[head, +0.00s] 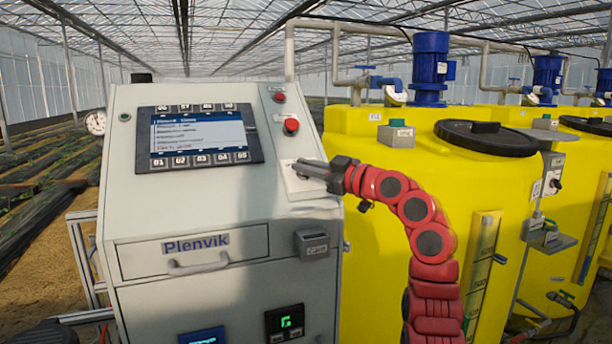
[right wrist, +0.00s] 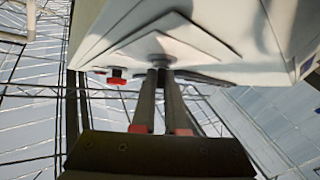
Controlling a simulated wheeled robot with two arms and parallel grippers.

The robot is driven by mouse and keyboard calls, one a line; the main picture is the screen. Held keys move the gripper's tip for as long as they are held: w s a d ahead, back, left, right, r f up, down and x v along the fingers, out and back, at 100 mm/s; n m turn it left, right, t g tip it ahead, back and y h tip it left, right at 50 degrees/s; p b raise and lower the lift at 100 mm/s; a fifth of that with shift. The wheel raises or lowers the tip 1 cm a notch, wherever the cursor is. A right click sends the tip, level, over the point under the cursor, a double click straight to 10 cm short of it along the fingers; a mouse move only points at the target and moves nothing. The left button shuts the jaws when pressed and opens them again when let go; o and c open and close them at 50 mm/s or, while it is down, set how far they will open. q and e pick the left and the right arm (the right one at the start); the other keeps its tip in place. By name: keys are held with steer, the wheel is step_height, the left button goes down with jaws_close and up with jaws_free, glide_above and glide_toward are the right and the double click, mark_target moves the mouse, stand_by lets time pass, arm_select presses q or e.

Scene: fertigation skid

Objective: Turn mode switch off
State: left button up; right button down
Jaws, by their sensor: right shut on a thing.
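The mode switch appears to be the small knob on a white plate (head: 298,186) on the right side of the sloped cabinet front. My right gripper (head: 300,165) reaches it from the right, and its jaws cover the knob in the head view. In the right wrist view the two fingers (right wrist: 160,73) close together at the round base of the switch (right wrist: 159,57), in the middle of the plate. The jaws are shut on the switch. Its handle and pointer are hidden between the fingers, so its position cannot be read.
The grey cabinet (head: 140,210) carries a display (head: 200,135), a red mushroom button (head: 291,125) above the plate and a smaller red button (head: 279,97). A card box (head: 312,244) juts out below. Yellow tanks (head: 385,250) stand at right, behind my right arm.

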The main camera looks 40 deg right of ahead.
steer(key=shift+r+n+g+y, duration=0.1)
steer(key=shift+n+g+y, duration=0.5)
steer(key=shift+n+y, duration=0.3)
steer(key=shift+n, duration=0.3)
steer(key=c, duration=0.9)
jaws_free()
steer(key=shift+w, duration=0.1)
steer(key=shift+c, duration=0.2)
steer(key=v, duration=1.7)
steer(key=shift+s, duration=0.2)
